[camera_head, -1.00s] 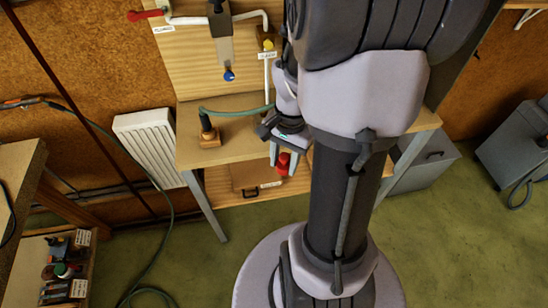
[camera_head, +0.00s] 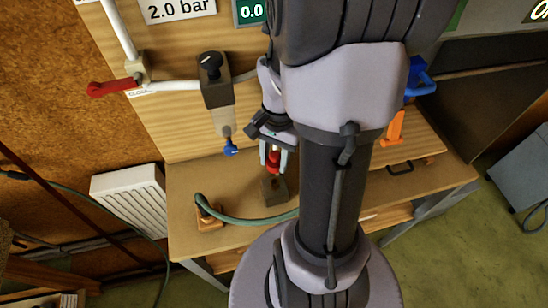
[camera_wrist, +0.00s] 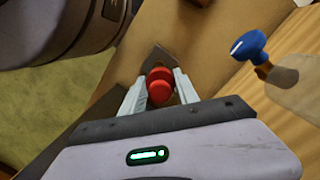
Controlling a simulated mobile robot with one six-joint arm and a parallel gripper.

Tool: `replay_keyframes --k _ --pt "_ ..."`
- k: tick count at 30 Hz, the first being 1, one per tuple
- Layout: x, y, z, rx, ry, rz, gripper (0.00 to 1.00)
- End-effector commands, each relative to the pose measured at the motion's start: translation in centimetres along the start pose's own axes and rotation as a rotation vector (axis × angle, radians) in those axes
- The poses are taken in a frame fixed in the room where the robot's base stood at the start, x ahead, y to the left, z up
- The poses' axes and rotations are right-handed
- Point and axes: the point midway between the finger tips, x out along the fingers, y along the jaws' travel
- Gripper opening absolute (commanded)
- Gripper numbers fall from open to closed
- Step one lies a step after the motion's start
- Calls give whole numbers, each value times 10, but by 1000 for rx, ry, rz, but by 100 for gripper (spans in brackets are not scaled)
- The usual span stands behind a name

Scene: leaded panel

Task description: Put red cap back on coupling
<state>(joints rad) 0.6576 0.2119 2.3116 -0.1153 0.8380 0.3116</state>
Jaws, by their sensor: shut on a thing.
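The red cap (camera_head: 273,160) is between the two pale fingers of my gripper (camera_head: 273,152), which is shut on it. The cap also shows between the fingertips in the wrist view (camera_wrist: 159,92), as two rounded red parts. Just below the cap in the head view is a dark block (camera_head: 272,190) on the bench. It also shows beyond the cap in the wrist view (camera_wrist: 157,57). I cannot tell whether this block carries the coupling, or whether the cap touches it.
A green hose (camera_head: 245,219) runs across the bench from a wooden block (camera_head: 208,218) left of the dark block. A blue-handled valve (camera_head: 230,148) hangs just left of my gripper and shows right in the wrist view (camera_wrist: 250,45). A red lever (camera_head: 110,88) is on the board.

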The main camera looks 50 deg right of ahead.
Motion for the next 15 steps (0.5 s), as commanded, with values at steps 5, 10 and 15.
replay_keyframes --k 5,10,15 --pt "0 0 0 0 0 0 0" --pt "0 0 1 0 0 -1 0" --pt "10 0 0 0 -1 -1 0"
